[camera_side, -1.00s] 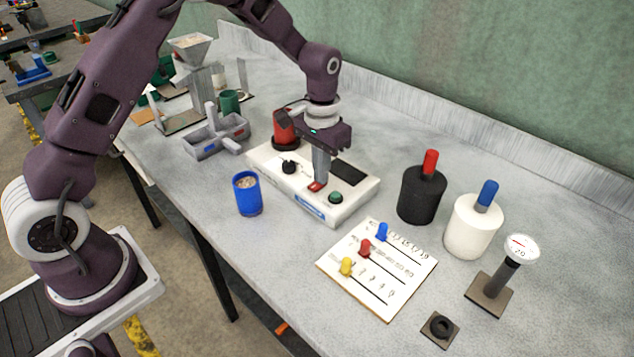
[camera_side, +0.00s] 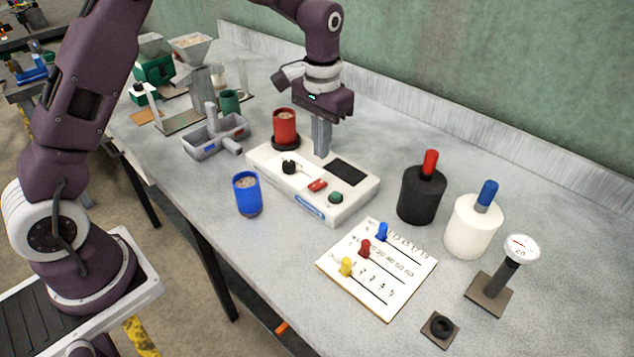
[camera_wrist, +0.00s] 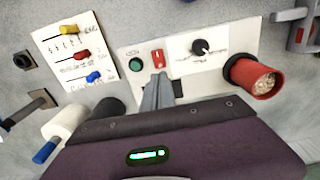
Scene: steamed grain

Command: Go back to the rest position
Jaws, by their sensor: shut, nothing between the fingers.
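My gripper (camera_side: 321,152) is shut and empty. In the side view its fingers hang down over the back part of the white control box (camera_side: 318,205), between the red cup (camera_side: 285,127) and the dark panel (camera_side: 348,172). In the wrist view the shut fingers (camera_wrist: 157,82) point toward the red switch (camera_wrist: 157,58) on the box. The side view shows the red switch (camera_side: 317,185), the green button (camera_side: 336,197) and the black knob (camera_side: 289,167) uncovered. The fingers appear raised above the box.
A blue cup of grain (camera_side: 247,194) stands in front of the box. A slider board (camera_side: 375,270), a black canister (camera_side: 422,196), a white canister (camera_side: 472,227) and a dial gauge (camera_side: 521,248) stand right. The front-middle tabletop is clear.

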